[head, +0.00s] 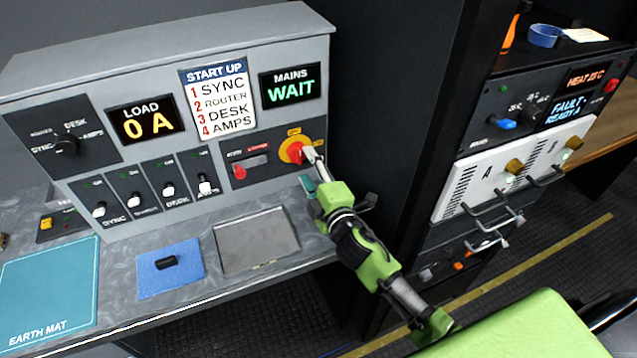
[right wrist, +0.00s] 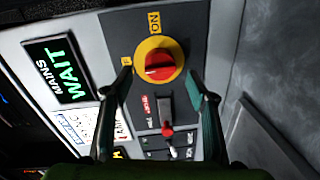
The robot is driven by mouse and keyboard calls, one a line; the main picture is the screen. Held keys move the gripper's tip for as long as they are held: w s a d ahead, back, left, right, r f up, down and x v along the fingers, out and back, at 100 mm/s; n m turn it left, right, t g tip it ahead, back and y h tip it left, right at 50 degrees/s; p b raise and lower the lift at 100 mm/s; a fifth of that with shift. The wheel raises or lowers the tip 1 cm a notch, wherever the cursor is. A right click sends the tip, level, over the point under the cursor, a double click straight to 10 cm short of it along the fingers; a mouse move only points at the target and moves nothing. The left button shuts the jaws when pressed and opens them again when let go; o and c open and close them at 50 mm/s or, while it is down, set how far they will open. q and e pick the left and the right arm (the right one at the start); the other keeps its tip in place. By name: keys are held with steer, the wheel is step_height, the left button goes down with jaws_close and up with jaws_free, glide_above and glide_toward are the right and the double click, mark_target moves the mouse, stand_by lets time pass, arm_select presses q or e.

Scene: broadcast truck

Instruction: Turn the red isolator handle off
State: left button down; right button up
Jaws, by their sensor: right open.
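The red isolator handle (head: 292,150) sits on a round yellow plate at the right end of the grey console. In the right wrist view the handle (right wrist: 160,67) is ahead of the fingers, with a yellow ON label (right wrist: 154,22) beside its plate. Another yellow label there is partly covered by a finger. My right gripper (head: 312,155) is at the handle's right side in the head view. Its fingers (right wrist: 160,80) are open, one to each side of the handle in the wrist view. I cannot tell whether they touch it. My left gripper is not in view.
The MAINS display (head: 290,87) reads WAIT and the LOAD display (head: 146,120) reads 0 A. A small red switch (head: 240,171) is left of the handle. A tall black rack (head: 415,120) stands close to the right of my right arm. A metal tray (head: 257,240) lies below.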

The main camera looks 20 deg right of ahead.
steer(key=s, duration=0.7)
steer(key=shift+s+r, duration=0.3)
steer(key=shift+d, duration=0.15)
